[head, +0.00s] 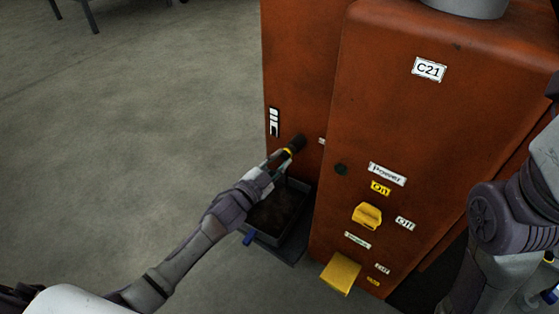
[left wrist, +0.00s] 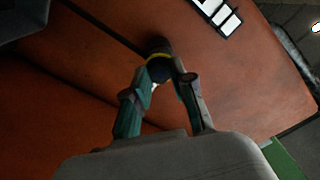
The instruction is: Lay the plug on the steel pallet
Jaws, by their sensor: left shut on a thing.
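The plug (head: 297,143) is a short dark cylinder with a yellow ring. My left gripper (head: 284,157) is shut on it and holds it close to the orange cabinet's front, above a dark tray. Whether the plug touches the cabinet is not clear. In the left wrist view the plug (left wrist: 158,51) sits between the two fingertips of my left gripper (left wrist: 164,75), its dark end towards the orange surface. I cannot make out a steel pallet for certain. My right arm shows at the right edge, but its gripper is not clearly seen.
The orange cabinet (head: 437,115) marked C21 fills the right side, with yellow controls (head: 367,215) and a yellow block (head: 340,273) jutting out. The open dark tray (head: 255,235) with a dark bottom stands on the floor against it. Bare concrete floor (head: 130,130) lies to the left.

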